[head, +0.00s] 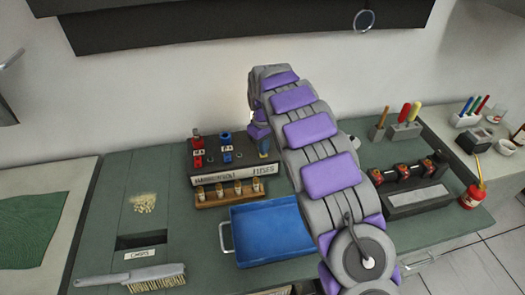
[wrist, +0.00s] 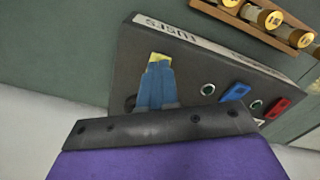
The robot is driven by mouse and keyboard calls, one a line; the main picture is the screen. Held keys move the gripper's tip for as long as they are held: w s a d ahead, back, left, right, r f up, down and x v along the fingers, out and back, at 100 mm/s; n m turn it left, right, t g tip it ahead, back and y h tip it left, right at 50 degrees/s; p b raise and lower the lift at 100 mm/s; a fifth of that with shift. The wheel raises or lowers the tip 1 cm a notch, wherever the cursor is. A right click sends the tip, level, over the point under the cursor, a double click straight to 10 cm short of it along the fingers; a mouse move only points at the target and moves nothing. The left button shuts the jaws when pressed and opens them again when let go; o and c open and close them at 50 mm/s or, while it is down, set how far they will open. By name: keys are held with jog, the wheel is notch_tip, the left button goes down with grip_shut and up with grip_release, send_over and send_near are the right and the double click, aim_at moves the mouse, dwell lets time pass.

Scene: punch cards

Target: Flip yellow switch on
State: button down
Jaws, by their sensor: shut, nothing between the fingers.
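A dark switch box (head: 236,168) with a white label strip stands on the bench, left of my arm. In the wrist view, its top (wrist: 205,62) carries a blue switch (wrist: 236,92) and a red switch (wrist: 278,107). My gripper (wrist: 157,72) is shut, its blue-grey fingers over the end of the box. A yellow piece, apparently the yellow switch (wrist: 160,57), shows just at the fingertips. The fingers hide most of it, so I cannot tell its position or whether they touch it. In the head view, my gripper (head: 264,150) is at the box's right end.
A wooden rack of brass-capped fuses (head: 228,194) lies in front of the box. A blue tray (head: 268,237) is nearer. A brush (head: 130,276) lies at front left. A dark rack with red parts (head: 408,172) and a red oil can (head: 474,193) are at right.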

notch_tip(320, 180, up, 6)
jog(key=p, duration=0.3)
jog(key=shift+r, duration=0.15)
dwell(0.6)
jog(key=s+d+r+m, duration=0.3)
jog(key=s+d+r, duration=0.25)
jog(key=s, duration=0.45)
jog(key=s+d+r+m, duration=0.2)
jog(key=s+d+r, duration=0.35)
jog(key=s, duration=0.45)
jog(key=s+d+f+m+g, duration=0.1)
jog(key=s, duration=1.3)
jog(key=s+d+f+m, duration=0.1)
jog(key=s+f+m, duration=0.1)
jog(key=s, duration=1.1)
jog(key=shift+s+f+g, duration=0.25)
jog(key=shift+s+g, duration=0.15)
